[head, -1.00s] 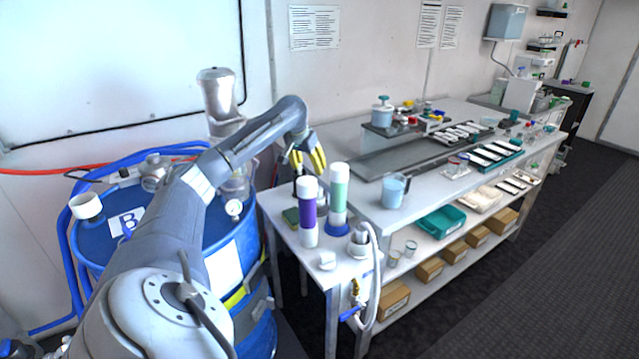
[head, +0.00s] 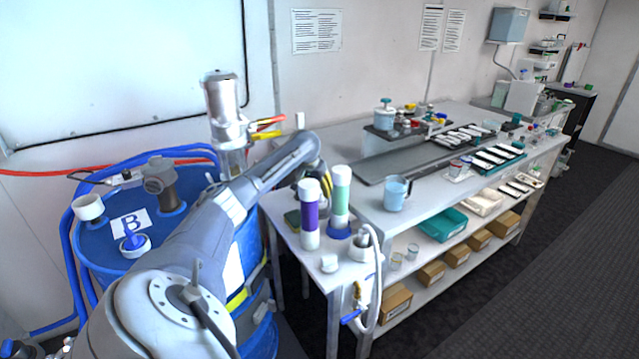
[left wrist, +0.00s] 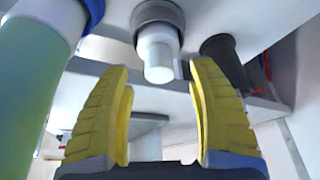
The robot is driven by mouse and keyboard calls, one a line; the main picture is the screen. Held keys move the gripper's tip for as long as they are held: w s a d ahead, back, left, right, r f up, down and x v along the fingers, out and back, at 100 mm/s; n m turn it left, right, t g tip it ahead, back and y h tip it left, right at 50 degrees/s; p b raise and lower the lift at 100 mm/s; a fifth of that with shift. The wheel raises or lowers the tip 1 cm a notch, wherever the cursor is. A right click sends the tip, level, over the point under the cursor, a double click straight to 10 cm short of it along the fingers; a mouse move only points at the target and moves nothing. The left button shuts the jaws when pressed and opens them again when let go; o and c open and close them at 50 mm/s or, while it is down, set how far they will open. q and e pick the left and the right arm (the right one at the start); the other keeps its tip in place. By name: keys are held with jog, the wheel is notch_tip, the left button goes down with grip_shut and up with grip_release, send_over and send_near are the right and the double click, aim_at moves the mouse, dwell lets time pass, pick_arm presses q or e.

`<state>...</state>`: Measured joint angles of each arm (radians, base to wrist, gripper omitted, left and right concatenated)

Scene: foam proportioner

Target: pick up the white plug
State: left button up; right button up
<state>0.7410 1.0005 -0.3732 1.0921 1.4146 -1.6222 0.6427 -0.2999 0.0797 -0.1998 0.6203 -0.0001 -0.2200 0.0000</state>
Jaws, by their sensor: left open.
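In the left wrist view a white cylindrical plug (left wrist: 158,58) sits in a grey collar, between and just beyond my open left fingertips (left wrist: 160,80); no contact shows. I cannot tell which part it is in the head view. In the head view my left gripper (head: 325,182) is mostly hidden behind the purple tube (head: 310,213) and the green tube (head: 340,200), with a little yellow finger showing. The green tube also stands close at the left of the left wrist view (left wrist: 30,85). My right gripper is not in view.
A dark grey cylinder (left wrist: 226,62) is close beside the right finger in the left wrist view. In the head view a small white piece (head: 329,263) lies near the bench's front edge, a white hose (head: 376,285) hangs there, and a blue drum (head: 100,225) stands left.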

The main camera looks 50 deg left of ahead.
aim_at(320, 202)
pick_arm(q)
jog(key=shift+x, duration=1.7)
jog(key=shift+c, duration=0.2)
grip_shut()
